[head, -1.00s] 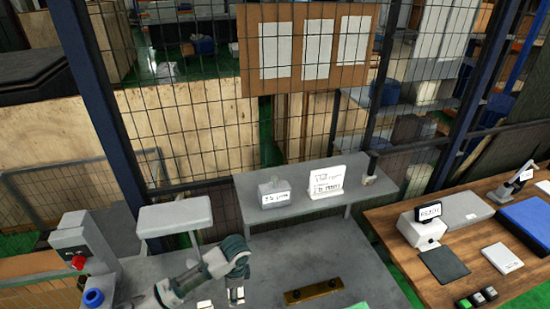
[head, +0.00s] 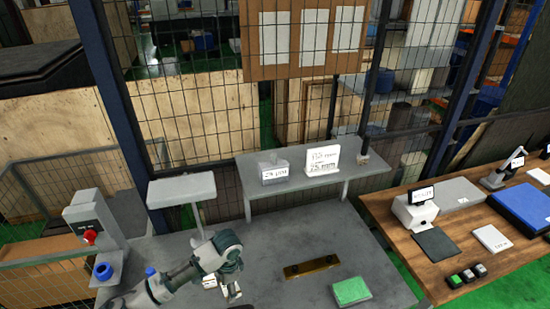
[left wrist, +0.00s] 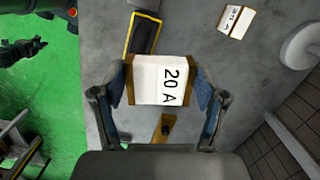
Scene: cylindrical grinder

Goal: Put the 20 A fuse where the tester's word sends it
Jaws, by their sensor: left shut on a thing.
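The 20 A fuse (left wrist: 158,80) is a white block with brass-coloured ends, its "20 A" label facing the left wrist camera. My left gripper (left wrist: 160,88) is shut on it, one finger at each end. In the head view the left gripper (head: 233,284) is low in the middle, over the grey bench. A device with a dark display (head: 421,195) on a white body stands on the wooden table at right; its word is too small to read surely. Another labelled white fuse (left wrist: 236,21) lies on the bench. My right gripper is not in view.
The grey bench (head: 285,240) carries a brass bar (head: 312,266) and a green block (head: 351,291). A raised shelf (head: 225,168) holds a labelled grey box (head: 273,170) and a white sign (head: 322,158). A red-button box (head: 90,225) stands left. Wire mesh closes the back.

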